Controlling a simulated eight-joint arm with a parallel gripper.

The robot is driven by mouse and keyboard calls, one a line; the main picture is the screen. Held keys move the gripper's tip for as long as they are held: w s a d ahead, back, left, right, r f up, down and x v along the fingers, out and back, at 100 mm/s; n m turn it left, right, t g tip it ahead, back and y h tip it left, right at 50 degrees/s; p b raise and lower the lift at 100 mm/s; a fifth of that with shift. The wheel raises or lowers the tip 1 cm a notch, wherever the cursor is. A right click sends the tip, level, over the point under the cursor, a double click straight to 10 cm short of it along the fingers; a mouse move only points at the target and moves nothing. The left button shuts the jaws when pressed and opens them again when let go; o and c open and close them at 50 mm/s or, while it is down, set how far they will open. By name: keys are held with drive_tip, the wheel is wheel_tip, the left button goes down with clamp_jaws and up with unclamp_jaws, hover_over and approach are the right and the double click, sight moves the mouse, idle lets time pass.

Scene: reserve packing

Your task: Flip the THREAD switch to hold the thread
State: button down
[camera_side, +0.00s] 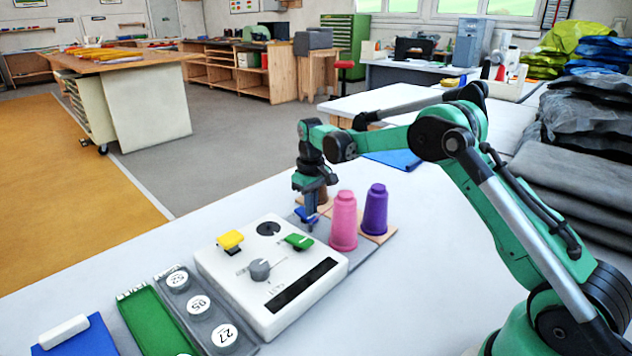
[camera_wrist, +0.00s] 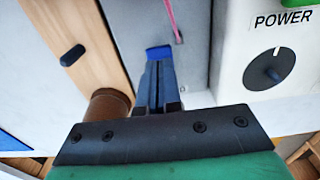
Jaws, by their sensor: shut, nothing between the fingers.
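A white control box (camera_side: 215,268) carries a yellow switch (camera_side: 230,239), a green switch (camera_side: 299,241), a grey knob (camera_side: 260,271) and a black dial (camera_side: 268,229). The dial shows in the wrist view (camera_wrist: 268,68) beside the word POWER. I cannot read a THREAD label. My gripper (camera_side: 309,220) is shut and points down beside the box's far corner. A small blue piece (camera_side: 301,213) shows at its fingertips, also in the wrist view (camera_wrist: 158,52); I cannot tell whether they touch it. A pink thread (camera_wrist: 170,20) runs into the grey plate (camera_wrist: 193,60) near the fingertips.
A pink spool (camera_side: 344,220) and a purple spool (camera_side: 375,210) stand right of my gripper. A brown spool (camera_wrist: 109,106) is close to it. A grey holder with round numbered pieces (camera_side: 198,305) and a green tray (camera_side: 150,322) lie left of the box.

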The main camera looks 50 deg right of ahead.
sight(311, 219)
drive_tip(key=shift+r, duration=3.15)
drive_tip(key=s+a+r+t, duration=0.4)
drive_tip(key=s+a+r, duration=0.3)
drive_tip(key=s, duration=0.2)
drive_tip(key=s+a+f+t, duration=0.3)
drive_tip(key=s+a, duration=0.1)
drive_tip(key=s, duration=0.5)
drive_tip(key=shift+f, duration=0.15)
